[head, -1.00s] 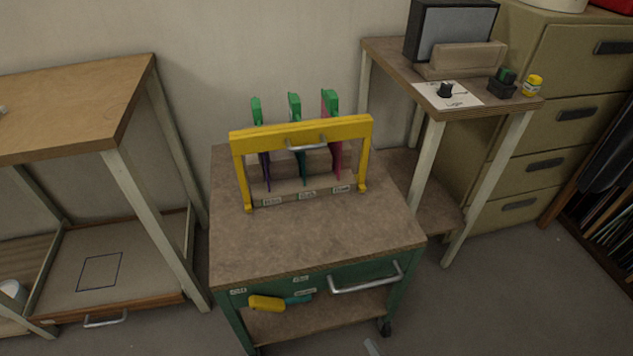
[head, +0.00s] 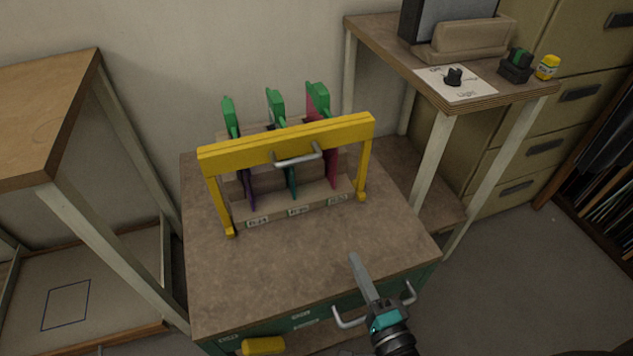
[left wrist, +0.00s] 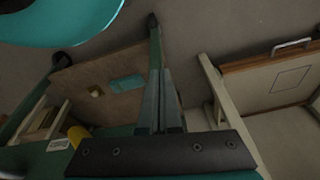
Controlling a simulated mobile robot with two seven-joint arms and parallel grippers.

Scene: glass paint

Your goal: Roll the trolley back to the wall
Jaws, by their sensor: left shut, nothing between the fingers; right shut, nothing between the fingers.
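The trolley (head: 300,258) has a brown top and green body and stands between two tables. Its rear edge is towards the pale wall (head: 165,70); the gap there is hidden behind the rack on top. A metal bar handle (head: 343,322) is on its front. My right gripper (head: 358,266) is shut and empty, its fingers over the trolley's front edge and handle; I cannot tell whether they touch. My left gripper shows only in the left wrist view (left wrist: 160,78), shut and empty, low by the trolley's lower shelf (left wrist: 120,85) and wheels (left wrist: 60,62).
A yellow-framed rack (head: 285,142) with several green-handled tools stands on the trolley. A wooden table (head: 45,120) is close on the left. A small table (head: 480,95) with a switch card and dark box is on the right, before drawers (head: 570,100). Grey floor shows at right.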

